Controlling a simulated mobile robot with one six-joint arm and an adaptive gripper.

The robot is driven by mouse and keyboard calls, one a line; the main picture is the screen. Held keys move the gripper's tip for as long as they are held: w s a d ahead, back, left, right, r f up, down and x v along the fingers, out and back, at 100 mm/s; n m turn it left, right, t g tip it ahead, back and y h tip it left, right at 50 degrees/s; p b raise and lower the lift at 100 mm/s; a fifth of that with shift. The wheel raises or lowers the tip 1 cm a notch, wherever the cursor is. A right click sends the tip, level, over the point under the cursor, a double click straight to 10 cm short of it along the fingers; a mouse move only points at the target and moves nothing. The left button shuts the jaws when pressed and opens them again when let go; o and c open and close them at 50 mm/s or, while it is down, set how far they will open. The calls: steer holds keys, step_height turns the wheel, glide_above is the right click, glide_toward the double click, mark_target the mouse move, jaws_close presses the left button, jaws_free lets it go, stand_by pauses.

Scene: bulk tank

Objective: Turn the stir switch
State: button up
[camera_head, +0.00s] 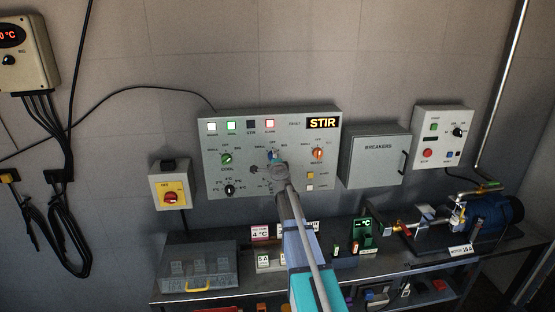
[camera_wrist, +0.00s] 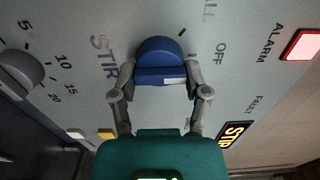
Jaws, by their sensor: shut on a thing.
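The stir switch is a round blue knob (camera_wrist: 160,56) with a raised grip bar and a white mark on the bar, set on the grey control panel (camera_head: 212,172). My gripper (camera_wrist: 160,76) has one finger on each side of the knob's bar and is shut on it. The STIR label beside the knob and an OFF label show in the wrist view. In the head view my gripper (camera_head: 277,164) covers most of the knob (camera_head: 271,155). The STIR lamp (camera_head: 251,125) looks dark. The fault display (camera_head: 321,123) reads STIR in amber.
A green COOL knob (camera_head: 226,159) sits left of the blue one and an orange knob (camera_head: 318,154) sits right. A black dial (camera_head: 230,190) is below. A red rotary switch (camera_head: 173,197) and a breakers box (camera_head: 374,161) flank the panel. A cluttered bench (camera_head: 210,294) stands beneath.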

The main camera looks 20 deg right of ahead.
steer(key=shift+s+a, duration=0.15)
steer(key=shift+s, duration=0.05)
steer(key=o, duration=1.1)
steer(key=shift+o, duration=0.2)
steer(key=shift+w, duration=0.1)
steer(key=v, duration=1.2)
